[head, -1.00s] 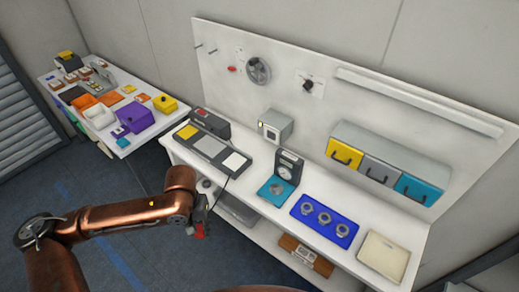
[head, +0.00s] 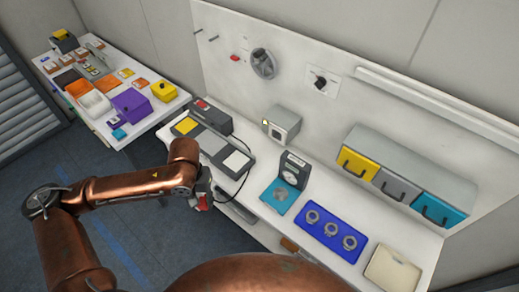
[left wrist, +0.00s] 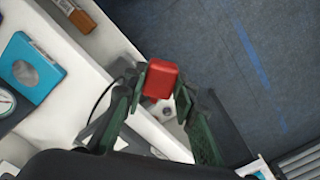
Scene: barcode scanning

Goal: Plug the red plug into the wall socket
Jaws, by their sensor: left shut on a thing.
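The red plug (left wrist: 161,79) is pinched between the fingertips of my left gripper (left wrist: 160,88) in the left wrist view. In the head view the red plug (head: 203,202) shows small beside my left gripper (head: 205,193), in front of the workbench's front edge. A black cable (head: 243,182) curves from near the gripper toward the bench. A grey box with a pale square face (head: 281,125), which looks like the wall socket, sits against the back panel, apart from the plug. My right gripper is not in view.
The workbench (head: 262,198) holds a tray with yellow, grey and white pads (head: 211,145), a dial gauge (head: 292,171), a blue tray with rings (head: 313,236) and drawers (head: 398,184). A side table (head: 150,122) with coloured boxes stands left. Floor between them is open.

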